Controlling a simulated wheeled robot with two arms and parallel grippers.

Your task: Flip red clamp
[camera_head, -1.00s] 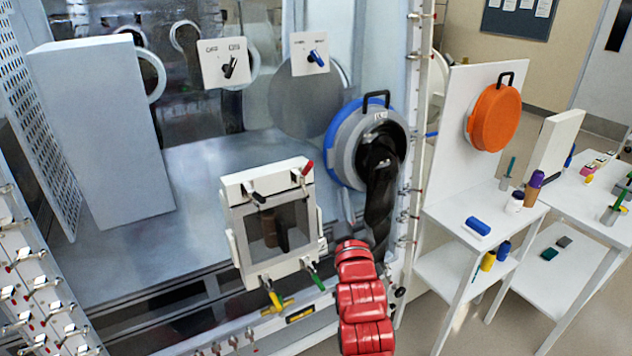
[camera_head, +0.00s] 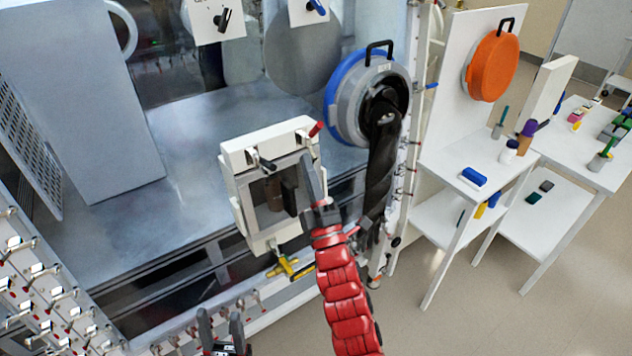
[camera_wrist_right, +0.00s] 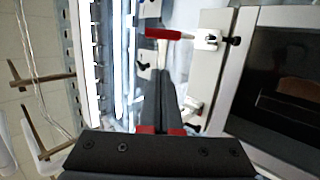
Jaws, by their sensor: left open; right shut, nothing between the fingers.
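The red clamp (camera_head: 316,129) is at the top right corner of the white framed box door (camera_head: 230,160); its red handle sticks up and to the right. In the right wrist view the red handle (camera_wrist_right: 168,34) lies sideways, joined to a white bracket, just beyond my fingertips. My right gripper (camera_head: 308,165) is shut and empty, pointing up along the door's right side, just below the clamp; in the wrist view its fingers (camera_wrist_right: 161,78) are together. I cannot tell whether they touch the clamp. My left gripper (camera_head: 222,330) is open at the bottom edge, away from the door.
A black-handled clamp (camera_head: 262,161) is on the door's top left, and a yellow one (camera_head: 284,264) is below it. A blue-rimmed round port (camera_head: 345,100) with a black sleeve (camera_head: 384,170) stands close on the right. White tables (camera_head: 480,160) are further right.

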